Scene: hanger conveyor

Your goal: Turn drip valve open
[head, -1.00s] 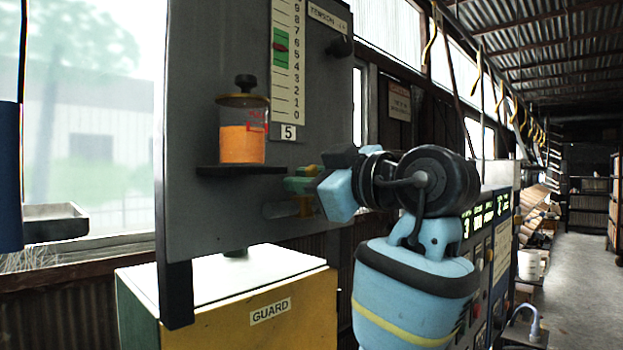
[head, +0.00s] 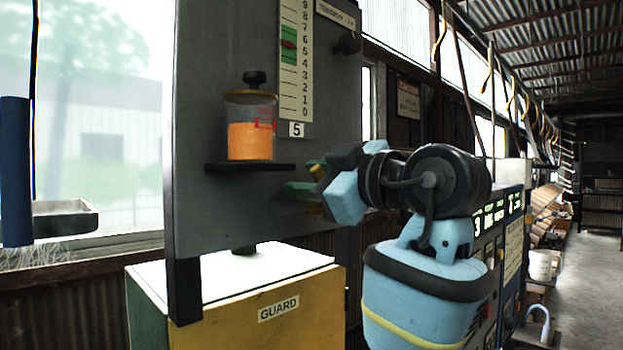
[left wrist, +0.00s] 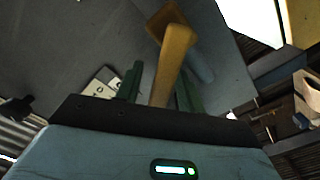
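The drip valve's yellow handle (left wrist: 172,65) shows in the left wrist view, between the green fingers of my left gripper (left wrist: 158,88). A gap shows between the handle and the left-hand finger; contact at the other finger is unclear. The rest of the valve is mostly hidden by the gripper. The oiler jar (head: 250,141), holding orange fluid, stands upright on its shelf. My right gripper is out of view.
The grey panel (head: 212,215) carries a tension scale (head: 296,85) and a dark knob (head: 348,43). A yellow guard box (head: 310,310) stands below it. A control cabinet with green displays (head: 493,216) is behind my arm at right. Hangers line the right side.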

